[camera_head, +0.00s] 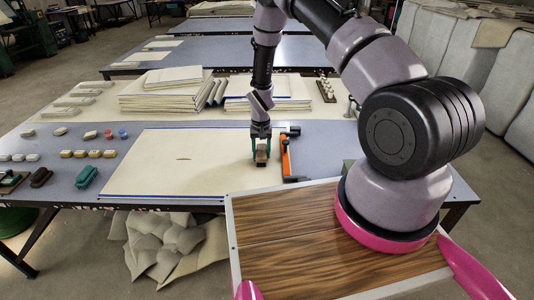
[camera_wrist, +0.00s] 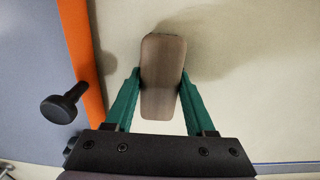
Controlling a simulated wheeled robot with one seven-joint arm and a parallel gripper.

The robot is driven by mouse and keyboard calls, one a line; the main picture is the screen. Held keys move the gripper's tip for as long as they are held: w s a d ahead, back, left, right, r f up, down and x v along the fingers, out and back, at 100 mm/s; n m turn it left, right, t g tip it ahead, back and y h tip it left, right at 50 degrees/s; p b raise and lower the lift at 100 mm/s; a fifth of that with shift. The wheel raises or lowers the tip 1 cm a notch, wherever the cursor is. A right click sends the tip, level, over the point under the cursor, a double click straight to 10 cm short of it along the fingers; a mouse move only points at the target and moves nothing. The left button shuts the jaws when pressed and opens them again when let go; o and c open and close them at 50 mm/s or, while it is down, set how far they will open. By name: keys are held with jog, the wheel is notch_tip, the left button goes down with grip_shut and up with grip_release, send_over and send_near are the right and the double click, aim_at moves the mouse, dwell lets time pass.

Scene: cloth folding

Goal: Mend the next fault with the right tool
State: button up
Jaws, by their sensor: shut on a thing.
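A cream cloth (camera_head: 140,178) with blue edge lines lies flat on the grey table. A small tan-brown mark (camera_head: 184,158) shows left of its middle; I cannot tell what kind of fault it is. My gripper (camera_head: 261,150) is at the cloth's right part, right of the mark. Its green fingers are shut on a brown wood-like block (camera_wrist: 162,80) with rounded ends and a dark far edge. The block is over the cloth, its shadow beside it; I cannot tell whether it touches.
An orange bar tool (camera_head: 286,158) with a black knob (camera_wrist: 62,103) lies close right of my gripper. A green brush-like tool (camera_head: 87,176), a dark brown one (camera_head: 41,177) and several small blocks sit at left. Folded cloth stacks (camera_head: 160,90) stand behind.

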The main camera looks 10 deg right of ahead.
aim_at(272, 160)
jog(key=shift+w+a+f, duration=0.1)
jog(key=shift+w+a, duration=0.1)
jog(key=shift+a, duration=0.85)
jog(key=shift+w+a, duration=0.2)
jog(key=shift+a, duration=0.85)
jog(key=shift+s+d, duration=0.2)
jog(key=shift+d, duration=0.85)
jog(key=shift+s+d, duration=0.2)
jog(key=shift+d, duration=0.8)
jog(key=shift+s+d+f, duration=0.1)
jog(key=shift+s+d, duration=0.15)
jog(key=shift+d, duration=0.75)
jog(key=shift+s+d+f, duration=0.1)
jog(key=shift+s+d, duration=0.1)
jog(key=shift+d, duration=0.8)
jog(key=shift+r, duration=3.1)
jog(key=shift+r, duration=0.1)
jog(key=shift+r, duration=1.4)
